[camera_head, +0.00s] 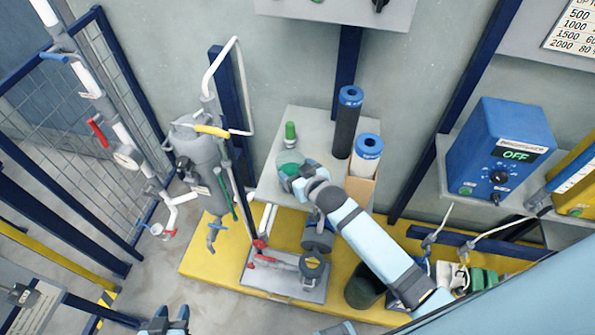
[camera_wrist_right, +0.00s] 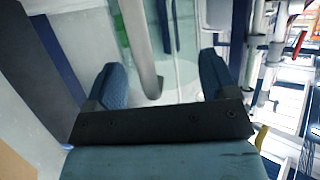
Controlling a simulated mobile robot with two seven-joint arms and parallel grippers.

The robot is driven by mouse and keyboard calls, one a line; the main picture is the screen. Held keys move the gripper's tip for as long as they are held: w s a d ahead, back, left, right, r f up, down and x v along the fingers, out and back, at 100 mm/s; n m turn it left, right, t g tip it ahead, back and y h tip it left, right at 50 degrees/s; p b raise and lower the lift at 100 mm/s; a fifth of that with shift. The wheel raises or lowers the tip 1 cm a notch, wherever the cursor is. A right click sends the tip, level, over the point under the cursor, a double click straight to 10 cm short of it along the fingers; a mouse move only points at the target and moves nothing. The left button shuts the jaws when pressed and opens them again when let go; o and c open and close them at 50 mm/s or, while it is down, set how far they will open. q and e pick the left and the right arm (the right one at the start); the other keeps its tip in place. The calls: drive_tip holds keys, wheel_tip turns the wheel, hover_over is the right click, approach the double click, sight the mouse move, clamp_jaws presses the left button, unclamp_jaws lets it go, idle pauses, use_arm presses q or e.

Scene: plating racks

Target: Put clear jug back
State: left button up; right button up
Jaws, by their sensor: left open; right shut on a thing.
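The clear jug (camera_head: 290,158) is at the left end of the grey shelf, with a green tint in it. It also shows in the right wrist view (camera_wrist_right: 185,62), between my two blue fingers, with a pale curved handle-like strip (camera_wrist_right: 143,50). My right gripper (camera_head: 289,175) is shut on the jug; the arm reaches over the shelf from the lower right. I cannot tell whether the jug's base touches the shelf. My left gripper (camera_head: 165,325) is open and empty at the bottom edge of the head view, far from the jug.
The grey shelf (camera_head: 310,125) also holds a green-capped bottle (camera_head: 290,135), a black blue-capped cylinder (camera_head: 346,122) and a white blue-capped cylinder (camera_head: 364,156) in a cardboard box. A grey filter vessel with pipes (camera_head: 197,145) stands left. A blue control box (camera_head: 505,150) is right.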

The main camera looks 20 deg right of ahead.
drive_tip(key=shift+f, duration=0.15)
drive_tip(key=o, duration=1.1)
drive_tip(key=shift+s+d+r, duration=0.1)
drive_tip(key=shift+s+r, duration=0.1)
drive_tip(key=shift+s, duration=0.15)
drive_tip(key=v, duration=1)
drive_tip(key=s+f+g, duration=0.1)
drive_tip(key=s+f, duration=0.3)
drive_tip(key=s, duration=0.3)
drive_tip(key=s+a+f+n+g, duration=0.1)
drive_tip(key=s+f, duration=0.3)
drive_tip(key=s, duration=0.3)
drive_tip(key=shift+a+f+y, duration=0.3)
drive_tip(key=shift+y, duration=0.1)
